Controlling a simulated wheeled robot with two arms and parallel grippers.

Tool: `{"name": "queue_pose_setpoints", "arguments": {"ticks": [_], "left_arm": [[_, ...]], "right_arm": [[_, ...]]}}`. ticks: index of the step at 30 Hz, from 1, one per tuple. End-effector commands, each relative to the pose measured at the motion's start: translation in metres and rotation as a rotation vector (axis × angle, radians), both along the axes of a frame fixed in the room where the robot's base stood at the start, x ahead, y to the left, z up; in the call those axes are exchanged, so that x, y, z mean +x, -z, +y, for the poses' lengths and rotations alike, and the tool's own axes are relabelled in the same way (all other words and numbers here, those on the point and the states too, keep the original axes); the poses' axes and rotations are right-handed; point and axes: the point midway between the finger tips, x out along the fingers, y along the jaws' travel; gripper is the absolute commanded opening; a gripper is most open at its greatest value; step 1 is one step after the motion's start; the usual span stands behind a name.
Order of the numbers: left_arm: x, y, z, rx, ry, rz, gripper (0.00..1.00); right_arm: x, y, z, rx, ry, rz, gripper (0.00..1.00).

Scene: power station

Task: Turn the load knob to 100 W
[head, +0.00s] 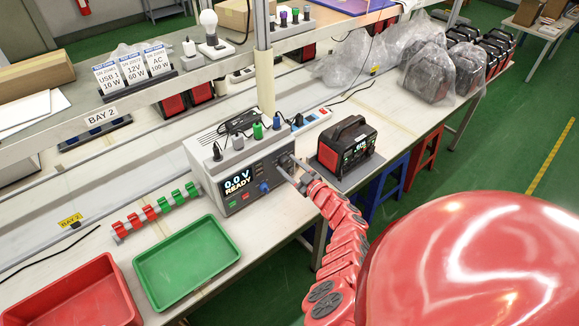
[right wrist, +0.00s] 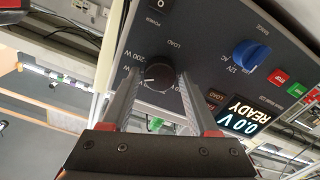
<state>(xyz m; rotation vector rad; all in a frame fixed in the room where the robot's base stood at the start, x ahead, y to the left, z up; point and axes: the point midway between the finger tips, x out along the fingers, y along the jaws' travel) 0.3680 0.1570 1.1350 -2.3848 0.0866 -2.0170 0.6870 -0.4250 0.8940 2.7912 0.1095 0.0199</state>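The grey power tester (head: 205,153) stands on the bench, its screen (head: 237,183) reading 0.0 V READY. In the right wrist view, its round black load knob (right wrist: 159,77) sits between the fingers of my right gripper (right wrist: 158,82). A narrow gap seems to show beside the knob, so the fingers look open around it. The knob's white pointer line is toward the picture's left; a 200 W mark is near it, and I cannot read the exact setting. In the head view my right gripper (head: 290,172) is at the panel's right side and hides the knob. My left gripper is out of view.
A blue selector knob (right wrist: 251,54) and red and green buttons are on the same panel. A black and red power station (head: 346,146) stands right of the tester. Green (head: 187,293) and red (head: 75,318) trays and a red-green rack (head: 156,208) lie to the left.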

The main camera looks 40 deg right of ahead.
Motion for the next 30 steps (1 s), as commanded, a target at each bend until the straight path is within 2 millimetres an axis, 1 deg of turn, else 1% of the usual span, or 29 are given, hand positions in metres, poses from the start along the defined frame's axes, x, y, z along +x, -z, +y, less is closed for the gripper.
{"name": "queue_pose_setpoints", "arguments": {"ticks": [1,2,3,14,20,23,30], "left_arm": [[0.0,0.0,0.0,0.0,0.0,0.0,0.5],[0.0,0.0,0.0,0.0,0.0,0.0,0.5],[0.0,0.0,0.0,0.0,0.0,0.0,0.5],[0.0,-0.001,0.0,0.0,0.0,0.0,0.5],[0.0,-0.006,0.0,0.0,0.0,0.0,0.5],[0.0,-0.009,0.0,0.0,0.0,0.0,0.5],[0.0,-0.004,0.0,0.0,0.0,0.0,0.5]], "right_arm": [[0.0,0.0,0.0,0.0,0.0,0.0,0.72],[0.0,0.0,0.0,0.0,0.0,0.0,0.77],[0.0,0.0,0.0,0.0,0.0,0.0,0.8],[-0.003,0.0,-0.001,-0.002,0.0,0.0,0.8],[-0.019,0.0,-0.003,-0.007,0.001,0.003,0.8],[-0.032,0.001,-0.002,-0.002,-0.002,0.006,0.8],[-0.065,0.003,-0.005,-0.002,-0.001,0.005,0.8]]}}
